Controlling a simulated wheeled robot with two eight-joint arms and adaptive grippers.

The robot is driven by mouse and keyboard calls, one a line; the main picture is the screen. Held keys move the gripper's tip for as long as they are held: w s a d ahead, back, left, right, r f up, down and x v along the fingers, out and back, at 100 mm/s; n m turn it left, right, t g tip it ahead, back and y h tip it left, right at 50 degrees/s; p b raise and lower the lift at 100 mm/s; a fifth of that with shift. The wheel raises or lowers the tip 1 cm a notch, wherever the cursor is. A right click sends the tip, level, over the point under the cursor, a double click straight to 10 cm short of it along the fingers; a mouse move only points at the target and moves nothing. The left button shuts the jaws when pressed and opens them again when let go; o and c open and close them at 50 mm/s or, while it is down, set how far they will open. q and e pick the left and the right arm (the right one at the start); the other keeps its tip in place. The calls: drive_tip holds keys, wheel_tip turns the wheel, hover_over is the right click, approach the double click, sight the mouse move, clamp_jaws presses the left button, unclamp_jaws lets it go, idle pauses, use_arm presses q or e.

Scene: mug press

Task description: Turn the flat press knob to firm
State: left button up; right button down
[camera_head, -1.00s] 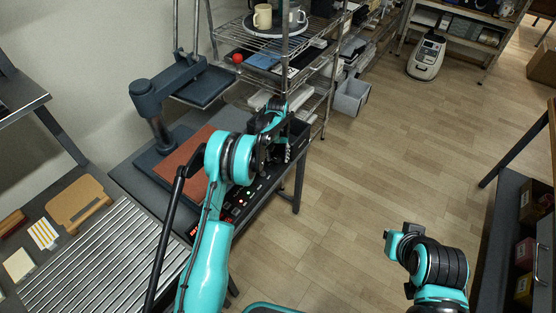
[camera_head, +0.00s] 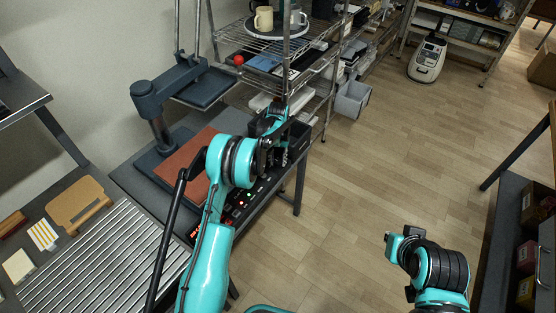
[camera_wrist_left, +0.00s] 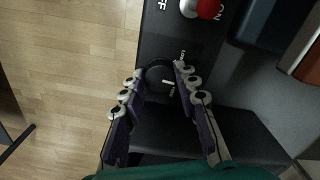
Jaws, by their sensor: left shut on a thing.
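The flat press (camera_head: 152,100) stands at the left, with a dark post and arm over a reddish-brown pad (camera_head: 190,164). Its black control panel (camera_head: 234,205) shows small lights along the front. In the left wrist view, the round black knob (camera_wrist_left: 161,76) has a white pointer line and small lettering beside it, too small to read fully. My left gripper (camera_head: 281,161) is at the panel's far end. In the left wrist view its fingertips (camera_wrist_left: 160,72) are closed on the knob from both sides. My right gripper (camera_head: 404,237) is low at the right, its fingers unclear.
A red-topped switch (camera_wrist_left: 207,9) marked ON and OFF is near the knob. A wire shelf (camera_head: 262,42) with mugs stands behind the press. A grey bin (camera_head: 352,98) sits on the floor. The wooden floor (camera_head: 340,190) at the right is clear.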

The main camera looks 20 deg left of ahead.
sight(278, 161)
use_arm(q)
drive_tip(key=m, duration=0.4)
drive_tip(key=shift+m, duration=2.5)
drive_tip(key=o, duration=1.2)
drive_tip(key=shift+c, duration=0.2)
wheel_tip(278, 161, up, 12)
